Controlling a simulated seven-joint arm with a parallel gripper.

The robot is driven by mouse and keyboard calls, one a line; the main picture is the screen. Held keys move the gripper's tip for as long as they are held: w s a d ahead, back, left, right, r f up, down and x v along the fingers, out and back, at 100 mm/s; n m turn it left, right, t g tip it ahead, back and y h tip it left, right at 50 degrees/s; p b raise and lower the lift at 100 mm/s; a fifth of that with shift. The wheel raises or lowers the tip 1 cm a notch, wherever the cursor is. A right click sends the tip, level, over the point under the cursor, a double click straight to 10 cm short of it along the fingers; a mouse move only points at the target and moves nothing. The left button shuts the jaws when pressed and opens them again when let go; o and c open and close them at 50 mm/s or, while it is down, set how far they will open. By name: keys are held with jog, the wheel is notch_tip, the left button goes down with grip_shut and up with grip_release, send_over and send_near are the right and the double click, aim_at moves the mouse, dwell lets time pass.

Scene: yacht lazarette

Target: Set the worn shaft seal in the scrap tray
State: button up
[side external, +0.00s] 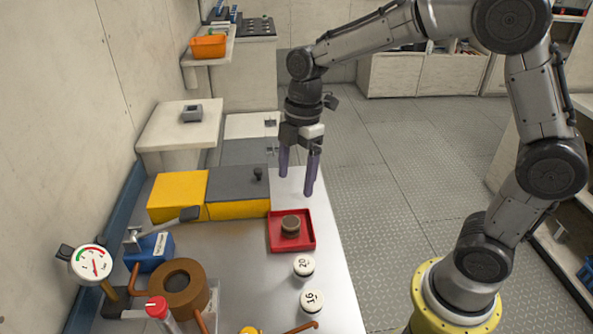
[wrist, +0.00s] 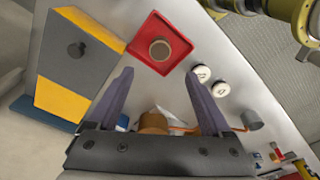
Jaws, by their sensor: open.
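A small round brown piece with a darker rim, which looks like the worn shaft seal (side external: 291,224), sits inside the square red tray (side external: 273,244). In the wrist view the round piece (wrist: 160,50) lies inside the red tray (wrist: 180,62), clear of its walls. My gripper (side external: 296,184) is open and empty, pointing down above and behind the tray. In the wrist view the gripper (wrist: 158,74) has its two purple fingers wide apart, with the tray beyond their tips. Nothing touches the fingers.
A yellow and grey box (side external: 238,192) stands left of the gripper. A brown ring-shaped housing (side external: 181,288), blue vise-like block (side external: 150,252) and gauge (side external: 91,264) crowd the front left.

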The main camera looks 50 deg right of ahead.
jog(key=s+d+r+m+t, duration=0.2)
jog(key=s+r+m, duration=0.1)
jog(key=s+m, duration=0.5)
jog(key=s+d+r+m+t+h, duration=0.1)
jog(key=s+d+r+m+t, duration=0.1)
jog(key=s+m, duration=0.5)
jog(key=s+r+t, duration=0.1)
jog(key=s, duration=0.3)
jog(key=shift+s+d+r+m, duration=0.2)
jog(key=shift+d+r+m, duration=0.1)
jog(key=shift+d+m, duration=0.1)
